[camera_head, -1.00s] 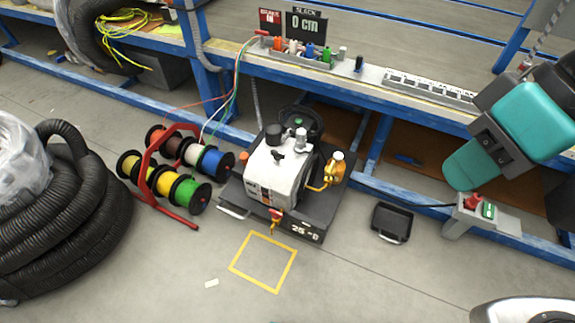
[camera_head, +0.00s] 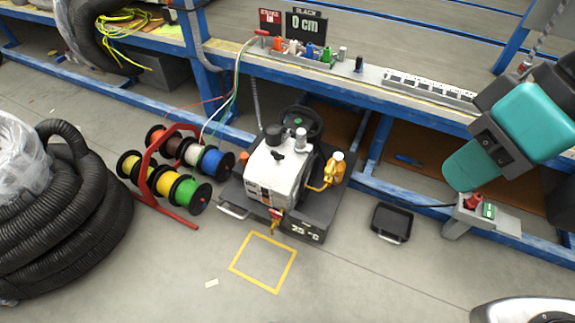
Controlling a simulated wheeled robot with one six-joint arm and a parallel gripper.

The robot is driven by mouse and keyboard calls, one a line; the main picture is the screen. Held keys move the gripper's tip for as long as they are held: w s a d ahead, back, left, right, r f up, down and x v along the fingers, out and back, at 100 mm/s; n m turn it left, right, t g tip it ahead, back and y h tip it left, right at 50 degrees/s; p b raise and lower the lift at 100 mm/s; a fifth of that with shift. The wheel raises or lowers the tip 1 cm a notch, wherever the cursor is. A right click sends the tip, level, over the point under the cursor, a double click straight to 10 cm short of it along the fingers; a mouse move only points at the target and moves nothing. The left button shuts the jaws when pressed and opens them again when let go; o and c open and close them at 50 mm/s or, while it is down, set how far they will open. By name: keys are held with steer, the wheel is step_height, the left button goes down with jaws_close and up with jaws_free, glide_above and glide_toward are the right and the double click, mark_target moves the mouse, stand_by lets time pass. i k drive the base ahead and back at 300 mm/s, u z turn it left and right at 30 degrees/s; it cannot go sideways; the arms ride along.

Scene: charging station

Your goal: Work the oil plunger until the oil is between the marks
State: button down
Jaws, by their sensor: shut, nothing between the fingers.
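A white and grey pump unit (camera_head: 268,188) stands on a dark base (camera_head: 238,199) on the floor, left of the picture's centre. An amber oil bottle with a white cap (camera_head: 334,168) is at its right side, joined by a yellow pipe (camera_head: 316,188). Upright knobs stand on top: a black cap (camera_head: 273,133) and a grey cylinder (camera_head: 301,137). I cannot tell which part is the oil plunger. The oil level and its marks are too small to read. A teal link of my arm shows at the right; my gripper is out of view.
A yellow floor square (camera_head: 264,262) is in front of the pump. Cable reels on a red stand (camera_head: 150,160) and a coiled black hose (camera_head: 75,220) lie left. A black tray (camera_head: 391,223) and a grey switch stand (camera_head: 468,215) are right. A blue-framed bench (camera_head: 370,85) runs behind.

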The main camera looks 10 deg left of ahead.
mark_target(338, 156)
steer(key=k, duration=1.25)
steer(key=u, duration=0.7)
steer(key=i, duration=0.65)
steer(key=u, duration=0.5)
steer(key=i, duration=1.4)
steer(key=z, duration=1.3)
steer(key=i, duration=0.45)
steer(key=z, duration=0.5)
